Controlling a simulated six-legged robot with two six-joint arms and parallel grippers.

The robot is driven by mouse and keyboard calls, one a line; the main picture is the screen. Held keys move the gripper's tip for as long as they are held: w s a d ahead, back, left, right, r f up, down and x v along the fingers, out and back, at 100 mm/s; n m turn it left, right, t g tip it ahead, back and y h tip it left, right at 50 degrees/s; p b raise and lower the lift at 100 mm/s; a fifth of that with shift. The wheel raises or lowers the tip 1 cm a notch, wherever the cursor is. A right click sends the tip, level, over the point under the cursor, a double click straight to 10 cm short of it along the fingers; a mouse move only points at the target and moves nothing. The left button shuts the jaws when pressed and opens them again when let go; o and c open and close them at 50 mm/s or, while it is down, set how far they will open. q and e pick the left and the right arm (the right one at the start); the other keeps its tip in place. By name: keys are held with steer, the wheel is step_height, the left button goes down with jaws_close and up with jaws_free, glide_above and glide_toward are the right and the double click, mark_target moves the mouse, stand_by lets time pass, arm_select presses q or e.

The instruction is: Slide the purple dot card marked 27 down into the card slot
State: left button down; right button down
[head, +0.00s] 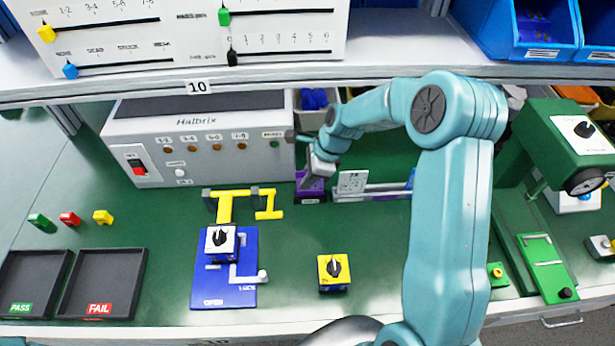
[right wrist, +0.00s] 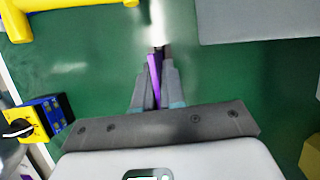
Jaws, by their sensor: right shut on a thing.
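My right gripper (head: 306,182) is shut on the purple card (head: 313,187), low over the green bench near the front right corner of the grey Halbrix box. In the right wrist view, the purple card (right wrist: 154,78) shows edge-on as a thin strip between the two grey fingers (right wrist: 154,90). The fingers partly cover the card in the head view, and its number and dots are too small to read. A pale dotted plate (head: 352,184) stands upright by a grey rail (head: 385,192) just right of the card. I cannot make out the card slot's opening. My left gripper is out of view.
The grey Halbrix box (head: 200,150) stands behind and left of the gripper. Yellow stands (head: 226,207), a blue switch plate (head: 240,292) and a yellow switch (head: 334,268) lie in front. The shelf (head: 380,50) overhangs the back.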

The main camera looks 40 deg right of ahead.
steer(key=shift+f, duration=0.45)
steer(key=c, duration=1.1)
jaws_free()
steer(key=shift+c, duration=0.2)
steer(key=v, duration=1.6)
steer(key=shift+r+b, duration=0.2)
steer(key=shift+b, duration=0.2)
steer(key=shift+r, duration=0.1)
step_height(320, 180, up, 9)
steer(key=p, duration=0.9)
